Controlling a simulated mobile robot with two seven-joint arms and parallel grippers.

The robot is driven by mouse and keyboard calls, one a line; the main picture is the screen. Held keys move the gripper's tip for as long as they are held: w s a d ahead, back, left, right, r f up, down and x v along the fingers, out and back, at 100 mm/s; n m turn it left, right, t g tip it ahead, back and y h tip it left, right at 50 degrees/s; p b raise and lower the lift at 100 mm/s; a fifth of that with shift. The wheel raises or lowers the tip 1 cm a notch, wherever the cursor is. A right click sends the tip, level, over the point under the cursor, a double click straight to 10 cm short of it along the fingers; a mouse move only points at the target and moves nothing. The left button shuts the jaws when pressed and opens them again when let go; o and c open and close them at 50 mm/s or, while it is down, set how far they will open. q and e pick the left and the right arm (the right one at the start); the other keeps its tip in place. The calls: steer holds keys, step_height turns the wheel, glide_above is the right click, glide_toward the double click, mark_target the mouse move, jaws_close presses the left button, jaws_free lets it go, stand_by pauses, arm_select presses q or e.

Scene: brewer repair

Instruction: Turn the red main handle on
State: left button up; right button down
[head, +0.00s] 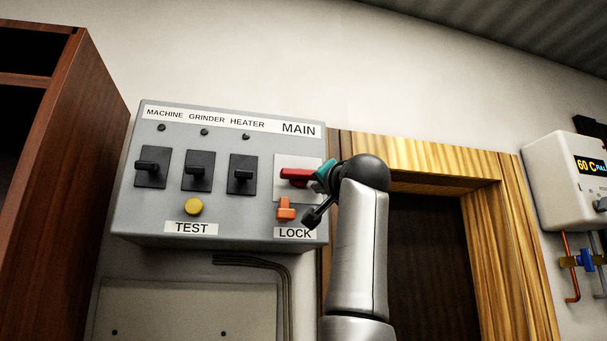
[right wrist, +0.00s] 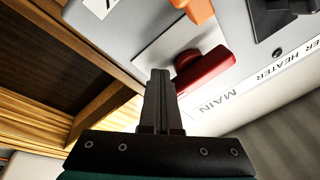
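The red main handle (head: 298,176) lies roughly horizontal on a pale plate under the MAIN label, at the right of the grey switch panel (head: 225,230). It also shows in the right wrist view (right wrist: 204,70). My right gripper (right wrist: 160,75) has its two dark fingers together with nothing between them. The fingertips are right beside the red handle; I cannot tell whether they touch it. In the head view my right wrist and hand cover the handle's right end. An orange lock piece (head: 286,209) sits below the handle. My left gripper is not in view.
Three black switches, the middle one (head: 198,171) among them, and a yellow test button (head: 194,207) are left of the handle. A wooden door frame (head: 480,185) stands right of the panel, a brown cabinet (head: 75,150) left. A white heater box (head: 560,180) hangs far right.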

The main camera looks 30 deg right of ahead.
steer(key=shift+d+r, duration=0.1)
steer(key=shift+r, duration=0.95)
steer(key=shift+s, duration=0.1)
steer(key=shift+r, duration=0.1)
steer(key=shift+r, duration=0.85)
steer(key=shift+a+r, duration=0.5)
steer(key=s+b, duration=0.5)
steer(key=s, duration=0.5)
steer(key=shift+d+b, duration=0.3)
steer(key=shift+b, duration=0.05)
stand_by(0.6)
